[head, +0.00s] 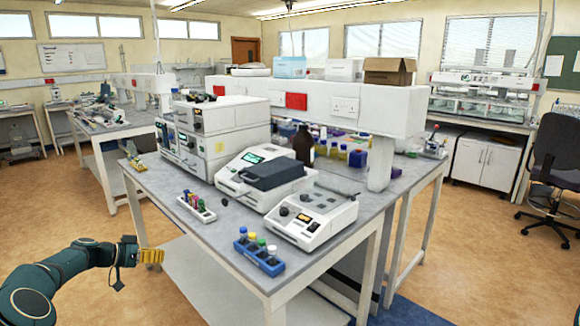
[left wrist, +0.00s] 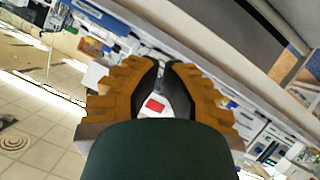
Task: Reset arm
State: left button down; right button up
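My left arm (head: 65,268) reaches in from the lower left in the head view. It is teal with dark joints. My left gripper (head: 151,256) has yellow-orange fingers and hangs over the floor, left of the front lab bench and apart from it. In the left wrist view, the two ridged orange fingers of the left gripper (left wrist: 162,68) converge to tips close together, with dark inner faces. I see no object held between them. A red and white patch of the background shows in the space behind the tips. My right gripper is in neither view.
The front bench (head: 160,187) carries a blue tube rack (head: 259,262), a white tube rack (head: 197,208), a white instrument (head: 311,217), a device with a dark lid (head: 266,172) and stacked instruments (head: 212,134). A black chair (head: 552,165) stands right. The floor left of the bench is open.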

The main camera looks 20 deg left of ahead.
pick_arm(q)
jog(key=w+d+f+n+g, duration=0.1)
jog(key=w+d+f+g, duration=0.1)
jog(key=d+f, duration=0.5)
jog(key=w+d+f+n+g, duration=0.15)
jog(key=d+f, duration=0.25)
jog(key=d, duration=0.7)
jog(key=s+d+f+g+y, duration=0.1)
jog(key=s+d+f+g, duration=0.2)
jog(key=d, duration=0.5)
jog(key=s+d+f+g+y, duration=0.1)
jog(key=s+d+f, duration=0.2)
jog(key=d+f, duration=0.3)
jog(key=s+d+y, duration=0.1)
jog(key=s+d, duration=0.7)
jog(key=s, duration=0.3)
jog(key=s+d+f+n+g+y, duration=0.1)
jog(key=s+d, duration=0.8)
jog(key=s, duration=0.3)
jog(key=shift+s+d+f, duration=0.2)
jog(key=shift+f, duration=0.1)
